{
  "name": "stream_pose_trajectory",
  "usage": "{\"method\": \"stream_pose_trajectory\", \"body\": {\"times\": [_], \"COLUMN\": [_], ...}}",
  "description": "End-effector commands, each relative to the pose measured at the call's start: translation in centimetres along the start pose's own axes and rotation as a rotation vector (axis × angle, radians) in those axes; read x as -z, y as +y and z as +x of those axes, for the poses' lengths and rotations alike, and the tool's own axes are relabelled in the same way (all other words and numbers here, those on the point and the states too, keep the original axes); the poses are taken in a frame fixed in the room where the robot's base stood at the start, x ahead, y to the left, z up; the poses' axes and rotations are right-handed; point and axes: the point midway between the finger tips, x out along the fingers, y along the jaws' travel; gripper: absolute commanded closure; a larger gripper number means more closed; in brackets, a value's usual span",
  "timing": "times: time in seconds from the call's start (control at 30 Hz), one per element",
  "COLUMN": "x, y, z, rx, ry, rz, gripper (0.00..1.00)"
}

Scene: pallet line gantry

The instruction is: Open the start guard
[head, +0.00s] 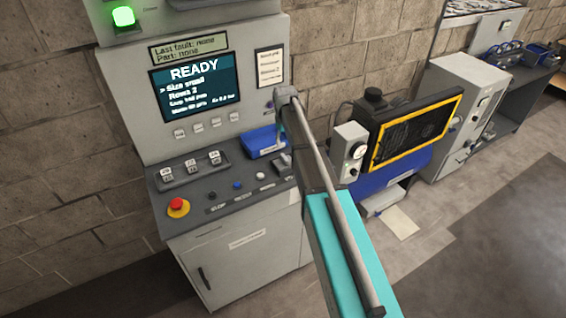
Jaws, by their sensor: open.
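The likely start guard is a blue cover (262,142) with a pale label, at the back right of the grey control desk. From this angle I cannot tell whether it is raised or down, and its right side is close to my arm. My gripper (281,161) is small and partly hidden by my arm, just right of and below the blue cover. It is open, with nothing seen between its fingers. I cannot tell whether it touches the cover.
The desk has a red emergency stop (178,207), a bank of white switches (193,166) and small buttons (237,185). A screen (194,86) reads READY. A green lamp (123,15) is lit. A yellow-framed machine (417,128) stands right.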

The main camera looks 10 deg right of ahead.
Motion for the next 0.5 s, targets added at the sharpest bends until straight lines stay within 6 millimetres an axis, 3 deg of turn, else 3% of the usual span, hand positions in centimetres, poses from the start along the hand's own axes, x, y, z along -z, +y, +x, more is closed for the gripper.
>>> {"method": "stream_pose_trajectory", "body": {"times": [0.5], "x": [0.0], "y": [-0.1], "z": [4.3], "rx": [0.0], "ry": [0.0], "rz": [-0.001], "gripper": [0.4]}}
